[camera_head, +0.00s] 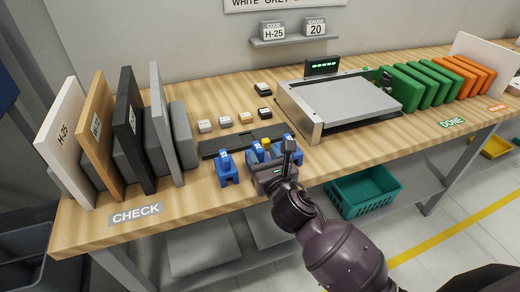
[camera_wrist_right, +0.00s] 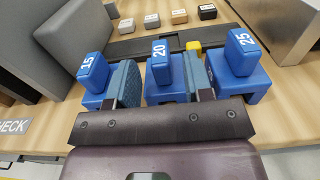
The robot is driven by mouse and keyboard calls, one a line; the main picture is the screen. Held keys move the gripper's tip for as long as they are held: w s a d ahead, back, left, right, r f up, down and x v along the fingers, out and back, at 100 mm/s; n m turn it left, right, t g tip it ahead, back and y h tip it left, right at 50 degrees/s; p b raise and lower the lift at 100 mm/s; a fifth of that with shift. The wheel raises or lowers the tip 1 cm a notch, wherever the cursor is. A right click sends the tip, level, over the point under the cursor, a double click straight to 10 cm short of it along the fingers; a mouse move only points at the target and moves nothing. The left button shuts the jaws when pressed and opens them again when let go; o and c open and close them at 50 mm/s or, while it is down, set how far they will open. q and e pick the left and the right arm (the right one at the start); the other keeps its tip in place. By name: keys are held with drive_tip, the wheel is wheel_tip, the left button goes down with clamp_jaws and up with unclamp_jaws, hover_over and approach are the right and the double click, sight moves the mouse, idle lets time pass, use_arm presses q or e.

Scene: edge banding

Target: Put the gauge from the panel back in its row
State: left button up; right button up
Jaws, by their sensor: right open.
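Three blue gauges stand in a row at the bench's front edge. In the wrist view they read 15 (camera_wrist_right: 92,75), 20 (camera_wrist_right: 162,75) and 25 (camera_wrist_right: 243,60). In the head view the 15 gauge (camera_head: 227,168) stands left of my right gripper (camera_head: 270,160). In the wrist view my right gripper (camera_wrist_right: 160,85) is open, with one finger on each side of the 20 gauge. The 20 gauge stands upright; its lower front is hidden by the gripper. No gauge shows on the upright panels (camera_head: 125,125) at the left. My left gripper is not in view.
A dark strip (camera_head: 213,147) and a small yellow block (camera_wrist_right: 193,46) lie behind the gauges. Several small sample blocks (camera_head: 225,122) sit farther back. A grey machine (camera_head: 345,98) stands at right, then green panels (camera_head: 405,88) and orange panels (camera_head: 470,75). A teal basket (camera_head: 362,195) is below the bench.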

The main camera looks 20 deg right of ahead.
drive_tip(key=s, duration=0.9)
drive_tip(key=shift+d, duration=0.15)
drive_tip(key=s+d+f+m+g, duration=0.2)
drive_tip(key=s+f+m, duration=0.3)
drive_tip(key=m, duration=0.6)
drive_tip(key=s+d+f+m+g, duration=0.2)
drive_tip(key=s+d+f+m, duration=0.2)
drive_tip(key=f+m, duration=0.6)
drive_tip(key=s+d+f+m+g, duration=0.2)
drive_tip(key=s+d+f+m, duration=0.2)
drive_tip(key=m, duration=1)
drive_tip(key=shift+s+f+g+h, duration=0.4)
drive_tip(key=shift+s+f, duration=0.9)
drive_tip(key=shift+f, duration=0.55)
drive_tip(key=shift+d, duration=0.1)
